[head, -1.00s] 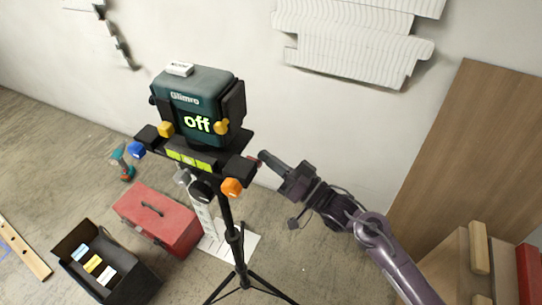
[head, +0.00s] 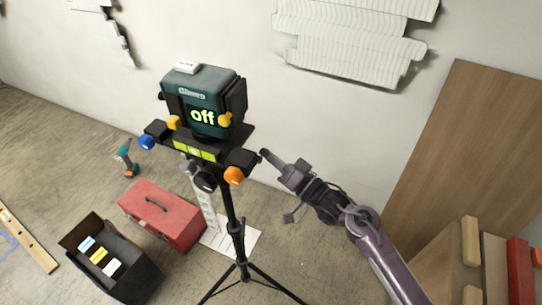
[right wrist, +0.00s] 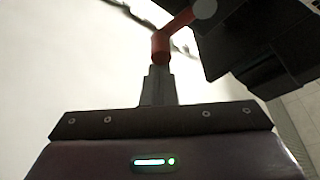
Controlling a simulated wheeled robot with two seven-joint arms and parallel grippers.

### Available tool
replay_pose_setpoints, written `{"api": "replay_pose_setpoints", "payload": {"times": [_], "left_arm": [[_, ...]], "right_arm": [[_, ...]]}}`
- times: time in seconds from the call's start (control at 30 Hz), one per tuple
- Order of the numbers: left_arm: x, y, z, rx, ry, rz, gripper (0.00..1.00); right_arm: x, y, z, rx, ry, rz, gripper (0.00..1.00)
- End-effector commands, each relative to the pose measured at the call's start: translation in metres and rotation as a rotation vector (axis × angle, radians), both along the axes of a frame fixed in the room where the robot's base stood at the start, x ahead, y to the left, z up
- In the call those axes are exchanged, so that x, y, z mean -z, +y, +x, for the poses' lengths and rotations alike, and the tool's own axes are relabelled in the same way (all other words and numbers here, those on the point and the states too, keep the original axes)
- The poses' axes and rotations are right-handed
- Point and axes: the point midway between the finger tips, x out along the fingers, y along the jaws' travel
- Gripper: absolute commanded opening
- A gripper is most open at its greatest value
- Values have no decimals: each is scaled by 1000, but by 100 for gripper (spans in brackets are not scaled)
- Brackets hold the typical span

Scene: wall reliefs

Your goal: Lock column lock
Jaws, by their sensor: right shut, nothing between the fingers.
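A teal device (head: 205,100) showing "off" sits on a black mount (head: 190,143) atop a black tripod column (head: 229,210). The mount carries blue (head: 146,142), yellow and orange (head: 234,175) knobs. In the right wrist view a red lever-like part (right wrist: 161,47) with a grey round end runs up to a dark body. I cannot tell if it is the column lock. My right gripper (head: 266,155) is shut and empty, just right of the mount. In the right wrist view its fingertips (right wrist: 158,72) are at the red part's lower end; contact is unclear. My left gripper is not in view.
A red toolbox (head: 162,215), an open black box (head: 140,280) and a teal drill (head: 127,158) are on the floor at left. A wooden panel (head: 465,150) leans on the wall at right. The tripod's legs (head: 262,275) spread below the device.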

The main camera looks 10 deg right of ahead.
Motion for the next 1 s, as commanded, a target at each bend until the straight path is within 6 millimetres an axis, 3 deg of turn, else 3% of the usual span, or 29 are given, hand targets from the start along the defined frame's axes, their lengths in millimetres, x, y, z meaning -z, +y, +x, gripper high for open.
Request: {"api": "replay_pose_setpoints", "payload": {"times": [0.17, 0.6, 0.87, 1.0], "left_arm": [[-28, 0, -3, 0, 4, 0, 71], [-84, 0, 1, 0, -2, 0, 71], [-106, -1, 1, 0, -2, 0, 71], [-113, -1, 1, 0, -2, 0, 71]], "right_arm": [[4, 2, 5, -3, 148, 86, 0], [29, 8, -4, -2, 510, 296, 0], [42, 14, -14, -3, 720, 418, 0], [49, 17, -20, -4, 711, 410, 0]]}}
